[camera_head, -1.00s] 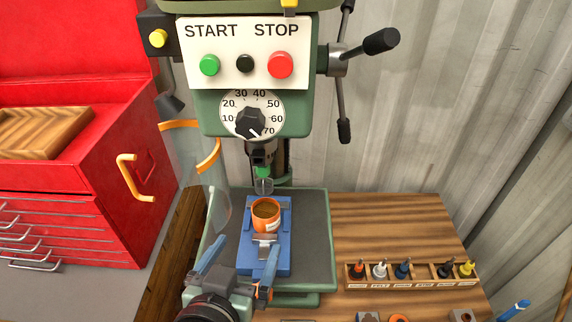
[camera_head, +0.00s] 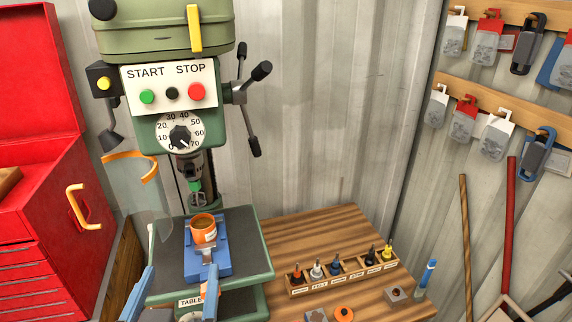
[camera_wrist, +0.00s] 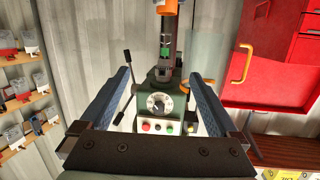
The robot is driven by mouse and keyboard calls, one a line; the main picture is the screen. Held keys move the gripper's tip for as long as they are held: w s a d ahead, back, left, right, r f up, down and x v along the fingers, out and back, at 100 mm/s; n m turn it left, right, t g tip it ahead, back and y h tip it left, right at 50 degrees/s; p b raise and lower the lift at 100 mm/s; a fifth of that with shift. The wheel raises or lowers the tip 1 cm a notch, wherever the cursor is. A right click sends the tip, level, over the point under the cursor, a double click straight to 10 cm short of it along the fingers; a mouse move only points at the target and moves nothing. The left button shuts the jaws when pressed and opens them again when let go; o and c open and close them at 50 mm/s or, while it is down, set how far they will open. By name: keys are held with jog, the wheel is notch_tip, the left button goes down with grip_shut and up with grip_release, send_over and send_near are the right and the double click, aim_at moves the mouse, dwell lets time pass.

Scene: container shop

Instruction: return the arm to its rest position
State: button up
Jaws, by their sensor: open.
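My gripper (camera_head: 172,296) is at the lower left of the head view, in front of the drill press table, with its blue fingers spread apart and nothing between them. In the wrist view my gripper (camera_wrist: 163,92) is also open and empty, and the picture appears upside down. An orange cup (camera_head: 203,230) with brown contents stands upright in the blue vise (camera_head: 207,262) on the press table (camera_head: 251,262), apart from my fingers. The drill press (camera_head: 165,84) stands behind it, with its chuck above the cup. My wrist is mostly out of view.
A red tool chest (camera_head: 38,215) stands at left. A clear guard (camera_head: 145,190) with an orange edge is left of the chuck. The wooden bench (camera_head: 330,235) holds a rack of bits (camera_head: 343,272) and small parts. Padlocks and tags (camera_head: 487,38) hang at right.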

jog(key=w+d+r+t+b, duration=0.1)
jog(key=w+d+r+t, duration=0.25)
jog(key=r, duration=0.35)
jog(key=s+d+r+t+b, duration=0.1)
jog(key=s+d+r+t, duration=0.1)
jog(key=r, duration=0.6)
jog(key=s+d+r+t+h+b, duration=0.1)
jog(key=s+d+r+t, duration=0.2)
jog(key=d+r, duration=0.2)
jog(key=s+d+r+m+t+h+b, duration=0.1)
jog(key=s+d+r+t, duration=0.1)
jog(key=r, duration=0.9)
jog(key=shift+s+d+r+t, duration=0.25)
jog(key=shift+d+r+t, duration=0.1)
jog(key=shift+d+t, duration=0.4)
jog(key=shift+w, duration=0.15)
